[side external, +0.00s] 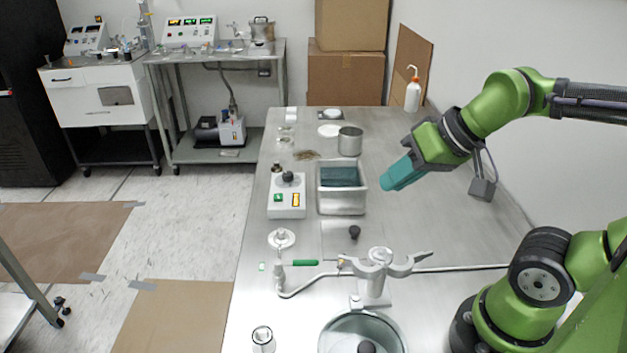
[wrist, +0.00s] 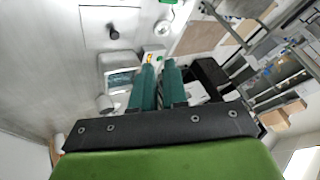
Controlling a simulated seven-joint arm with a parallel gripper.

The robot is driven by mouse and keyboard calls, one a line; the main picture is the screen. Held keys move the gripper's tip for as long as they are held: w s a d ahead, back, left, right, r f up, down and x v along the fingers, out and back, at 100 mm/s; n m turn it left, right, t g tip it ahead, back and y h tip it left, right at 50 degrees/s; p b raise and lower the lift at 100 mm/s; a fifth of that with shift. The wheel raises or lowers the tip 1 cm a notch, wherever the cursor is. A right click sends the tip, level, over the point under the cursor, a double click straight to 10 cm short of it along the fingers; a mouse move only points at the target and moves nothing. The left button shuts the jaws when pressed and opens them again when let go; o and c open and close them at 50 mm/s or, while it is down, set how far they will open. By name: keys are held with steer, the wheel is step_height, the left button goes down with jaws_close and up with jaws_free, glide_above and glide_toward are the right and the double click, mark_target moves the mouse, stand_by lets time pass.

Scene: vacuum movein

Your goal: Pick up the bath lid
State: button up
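The bath lid (side external: 337,238) is a flat square metal plate with a black knob (side external: 355,232), lying on the steel table in front of the bath. In the wrist view the lid (wrist: 98,20) lies at the top, left of centre, its knob (wrist: 113,33) in plain sight. The bath (side external: 342,203) is an uncovered rectangular metal tank with blue-grey liquid; it also shows in the wrist view (wrist: 108,64). My gripper (side external: 386,187) has teal fingers and is in the air right of the bath, apart from the lid. In the wrist view the fingers (wrist: 159,62) stand apart with nothing between them.
A white control box (side external: 286,204) with a black knob stands left of the bath. A metal stand with clamps (side external: 375,280) and a glass bowl (side external: 335,325) are in front of the lid. A metal beaker (side external: 350,142) is behind the bath. The table's right side is mostly clear.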

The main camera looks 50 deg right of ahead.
steer(key=o, duration=0.7)
